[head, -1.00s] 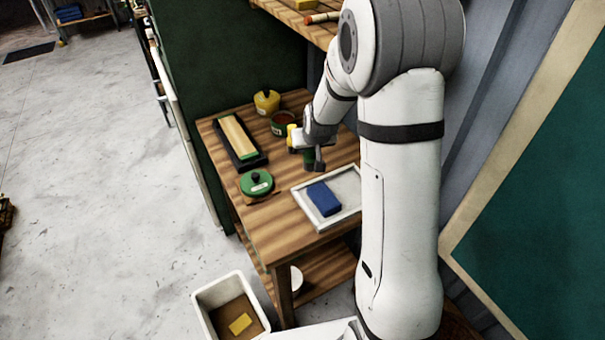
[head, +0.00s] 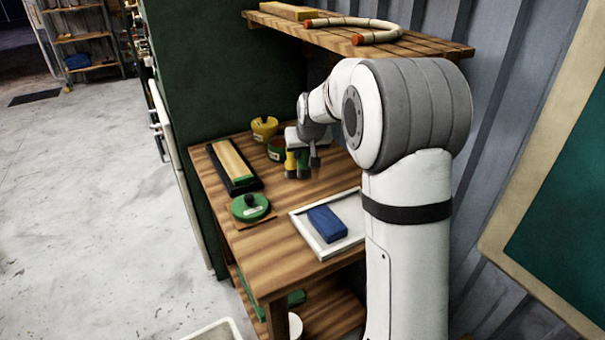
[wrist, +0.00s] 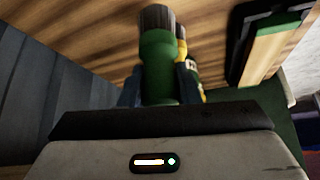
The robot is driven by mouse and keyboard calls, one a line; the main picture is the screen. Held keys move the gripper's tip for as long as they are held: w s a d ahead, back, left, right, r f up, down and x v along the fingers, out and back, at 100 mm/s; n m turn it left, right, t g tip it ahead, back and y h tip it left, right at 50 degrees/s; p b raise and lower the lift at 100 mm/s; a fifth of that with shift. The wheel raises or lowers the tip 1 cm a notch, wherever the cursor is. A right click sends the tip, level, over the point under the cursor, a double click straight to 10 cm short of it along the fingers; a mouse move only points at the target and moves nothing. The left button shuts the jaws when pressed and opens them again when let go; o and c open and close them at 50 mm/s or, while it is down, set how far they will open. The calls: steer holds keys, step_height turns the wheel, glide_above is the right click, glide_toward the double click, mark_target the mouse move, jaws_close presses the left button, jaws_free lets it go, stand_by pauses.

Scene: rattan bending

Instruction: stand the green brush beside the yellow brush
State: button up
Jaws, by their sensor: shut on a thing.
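The green brush (wrist: 157,62) is between the fingers of my gripper (wrist: 158,88) in the wrist view, its dark bristle end pointing away from the camera. In the head view the green brush (head: 303,160) is upright under my gripper (head: 303,165), partly covered by a finger. The yellow brush (head: 291,164) stands upright on the table (head: 285,218), close on the left of the green one. In the wrist view the yellow brush (wrist: 181,42) is mostly hidden behind the green brush. I cannot tell whether the brushes touch or whether the green one rests on the table.
A yellow pot (head: 265,128) and a green pot (head: 276,151) stand behind the brushes. A black tray (head: 251,187) with a long block lies at left. A green round lidded item (head: 250,207) and a white tray (head: 338,247) with a blue block (head: 327,223) are nearer. A shelf (head: 430,46) hangs above.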

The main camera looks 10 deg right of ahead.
mark_target(306, 161)
steer(key=shift+f, duration=2.55)
steer(key=o, duration=1)
steer(key=shift+s+r, duration=0.15)
steer(key=shift+r, duration=0.3)
steer(key=v, duration=1.1)
steer(key=s+f+g, duration=0.2)
steer(key=s, duration=1.4)
steer(key=s+f+g, duration=0.2)
steer(key=s+f, duration=0.1)
steer(key=s, duration=1.3)
steer(key=shift+a, duration=0.25)
